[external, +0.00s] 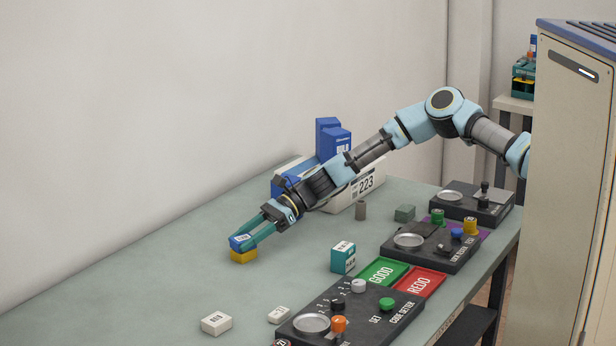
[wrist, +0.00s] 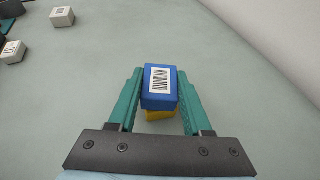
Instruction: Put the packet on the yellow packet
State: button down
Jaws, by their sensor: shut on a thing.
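The blue packet (wrist: 160,98) with a white barcode label is between the two teal fingers of my gripper (wrist: 160,92) in the wrist view. In the external view the blue packet (external: 242,240) is directly over the yellow packet (external: 243,256), which lies on the table. My gripper (external: 246,236) is shut on the blue packet. In the wrist view the yellow packet (wrist: 160,115) shows only as a strip below the blue one. The blue packet looks level and appears to touch the yellow one, but I cannot tell for certain.
Two white boxes (external: 217,323) (external: 279,315) and a teal box (external: 343,258) stand on the table. Black device panels (external: 350,312) and green and red trays (external: 420,284) line the right edge. A white bin (external: 350,200) with blue boxes is behind. The table left of my gripper is clear.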

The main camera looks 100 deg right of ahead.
jog(key=shift+c, duration=1.7)
grip_release()
jog(key=shift+f, duration=0.1)
jog(key=shift+r, duration=0.25)
jog(key=b+v, duration=0.2)
jog(key=v, duration=1)
jog(key=shift+f, duration=0.15)
